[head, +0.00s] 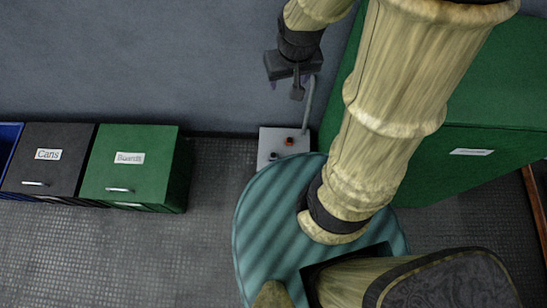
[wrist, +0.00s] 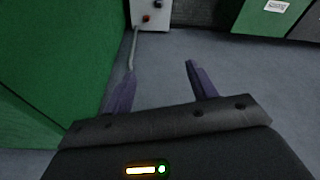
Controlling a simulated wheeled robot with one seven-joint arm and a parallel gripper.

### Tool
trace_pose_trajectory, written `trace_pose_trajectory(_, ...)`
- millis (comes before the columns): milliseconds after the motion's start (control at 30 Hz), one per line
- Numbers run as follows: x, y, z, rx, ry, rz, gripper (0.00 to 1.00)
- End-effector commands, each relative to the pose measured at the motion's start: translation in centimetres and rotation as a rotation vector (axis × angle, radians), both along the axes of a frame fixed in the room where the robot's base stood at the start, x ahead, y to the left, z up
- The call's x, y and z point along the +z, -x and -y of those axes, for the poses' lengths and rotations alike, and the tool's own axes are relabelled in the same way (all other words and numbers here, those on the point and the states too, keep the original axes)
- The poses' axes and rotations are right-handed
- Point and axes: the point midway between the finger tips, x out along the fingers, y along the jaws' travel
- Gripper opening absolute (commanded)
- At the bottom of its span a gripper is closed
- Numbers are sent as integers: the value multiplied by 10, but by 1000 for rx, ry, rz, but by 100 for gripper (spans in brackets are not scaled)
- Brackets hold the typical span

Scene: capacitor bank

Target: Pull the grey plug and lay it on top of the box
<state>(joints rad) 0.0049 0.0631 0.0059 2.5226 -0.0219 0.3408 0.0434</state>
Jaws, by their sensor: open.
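My gripper (head: 285,86) hangs in front of the grey-blue wall in the head view. In the wrist view its two purple fingers (wrist: 160,70) are apart with nothing between them. A pale grey unit (head: 270,148) with a red and a dark fitting stands below the gripper, and it shows at the top of the wrist view (wrist: 140,10). A grey cable (head: 309,105) rises from it, and in the wrist view the cable (wrist: 133,50) runs down to behind the left finger. I cannot make out the grey plug. A big green box (head: 480,165) with a white label stands at the right.
A green box labelled Boards (head: 130,165) and a dark box labelled Cans (head: 48,165) stand along the wall at the left, with a blue one (head: 8,150) beside them. The dark floor (head: 150,255) in front of them is clear.

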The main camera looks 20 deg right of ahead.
Motion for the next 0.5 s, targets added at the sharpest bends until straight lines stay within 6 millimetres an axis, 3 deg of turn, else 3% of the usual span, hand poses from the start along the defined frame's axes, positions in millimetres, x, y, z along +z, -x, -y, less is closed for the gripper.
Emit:
trace_pose_trajectory(33, -31, -5, 0, -5, 1, -8, 58)
trace_pose_trajectory(500, -194, -52, 3, -79, 2, -65, 58)
